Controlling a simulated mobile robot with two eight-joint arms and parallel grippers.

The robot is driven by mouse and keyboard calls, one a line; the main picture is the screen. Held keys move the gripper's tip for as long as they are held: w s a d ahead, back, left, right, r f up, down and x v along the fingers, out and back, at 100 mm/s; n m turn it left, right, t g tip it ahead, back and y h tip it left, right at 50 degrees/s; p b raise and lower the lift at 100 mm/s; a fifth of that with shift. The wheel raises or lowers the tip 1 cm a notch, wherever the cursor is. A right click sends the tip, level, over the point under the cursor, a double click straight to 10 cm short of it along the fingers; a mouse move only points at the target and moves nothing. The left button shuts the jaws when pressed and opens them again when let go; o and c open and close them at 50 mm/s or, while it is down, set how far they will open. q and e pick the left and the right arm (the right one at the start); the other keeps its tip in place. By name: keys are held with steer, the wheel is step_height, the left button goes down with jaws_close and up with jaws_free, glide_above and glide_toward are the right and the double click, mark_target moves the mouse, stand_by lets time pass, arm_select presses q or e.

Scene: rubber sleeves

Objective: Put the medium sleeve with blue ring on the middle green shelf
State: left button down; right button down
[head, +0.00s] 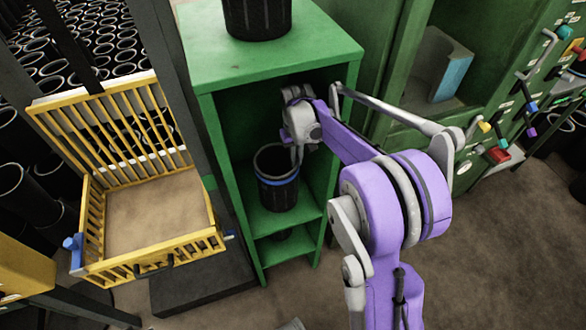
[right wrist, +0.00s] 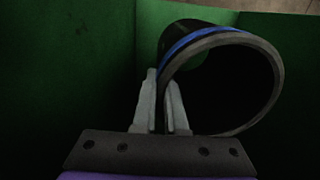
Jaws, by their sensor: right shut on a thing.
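The medium sleeve, black with a blue ring near its top rim (head: 278,187), is upright inside the green shelf unit (head: 203,125), at the level of the middle green shelf (head: 262,222). Whether its base touches the shelf board I cannot tell. My right gripper (head: 297,155) reaches into the unit and is shut on the sleeve's wall at the rim. In the right wrist view the two fingers (right wrist: 166,112) pinch the rim of the sleeve (right wrist: 228,85), one finger inside the opening and one outside. My left gripper is not in view.
A larger black sleeve (head: 257,15) stands on the green unit's top. A yellow slatted cage (head: 155,215) stands to the left, with many black sleeves behind it. A green cabinet (head: 400,125) with coloured handles is to the right.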

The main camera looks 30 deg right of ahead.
step_height(320, 180, down, 4)
steer(key=shift+f, duration=0.1)
stand_by(0.4)
steer(key=shift+f, duration=0.1)
steer(key=c, duration=1)
jaws_free()
steer(key=shift+o, duration=0.2)
